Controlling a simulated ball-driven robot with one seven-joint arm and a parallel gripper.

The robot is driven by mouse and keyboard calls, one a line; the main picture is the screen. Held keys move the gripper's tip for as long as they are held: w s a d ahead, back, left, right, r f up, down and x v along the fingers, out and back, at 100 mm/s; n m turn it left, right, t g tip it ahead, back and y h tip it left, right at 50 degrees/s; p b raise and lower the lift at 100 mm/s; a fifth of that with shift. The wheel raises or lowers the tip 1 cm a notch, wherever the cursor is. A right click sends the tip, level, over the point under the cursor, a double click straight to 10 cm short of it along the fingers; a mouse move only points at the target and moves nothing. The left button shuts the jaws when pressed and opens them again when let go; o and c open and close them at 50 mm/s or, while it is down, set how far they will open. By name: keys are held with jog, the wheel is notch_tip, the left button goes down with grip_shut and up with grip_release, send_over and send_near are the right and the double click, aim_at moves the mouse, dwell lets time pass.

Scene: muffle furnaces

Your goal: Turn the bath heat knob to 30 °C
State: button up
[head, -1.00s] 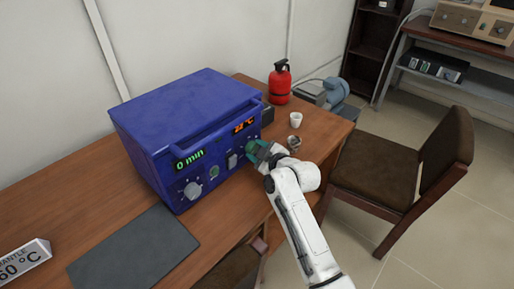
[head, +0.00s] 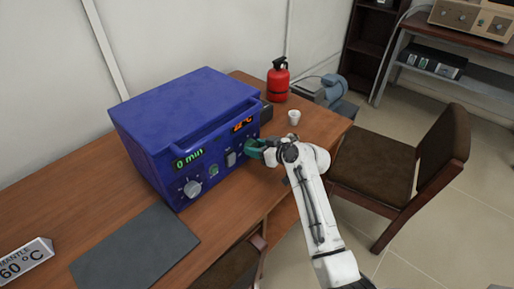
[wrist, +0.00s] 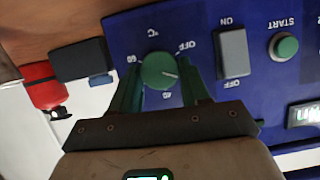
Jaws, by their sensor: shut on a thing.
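The bath heat knob (wrist: 160,71) is a round green knob on the front of the blue bath (head: 185,115). In the wrist view its panel is upside down, with OFF, 40, 60 and °C printed around it. A pale pointer line on the knob points to the right of the picture, between OFF and the lower number. My gripper (wrist: 161,84) has its two green fingers on either side of the knob and is shut on it. In the head view my gripper (head: 258,149) hides the knob. An orange display (head: 243,124) above shows a temperature too blurred to read surely.
A rocker switch (wrist: 232,53) and a green START button (wrist: 283,46) sit beside the knob. A white cup (head: 294,117) and a red extinguisher (head: 278,79) stand on the table behind. A chair (head: 400,165) stands right of my arm.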

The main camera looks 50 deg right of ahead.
dwell(0.4)
jog(key=o, duration=1.1)
jog(key=shift+c, duration=0.2)
jog(key=v, duration=1)
jog(key=shift+s+r, duration=0.2)
jog(key=shift+s, duration=0.15)
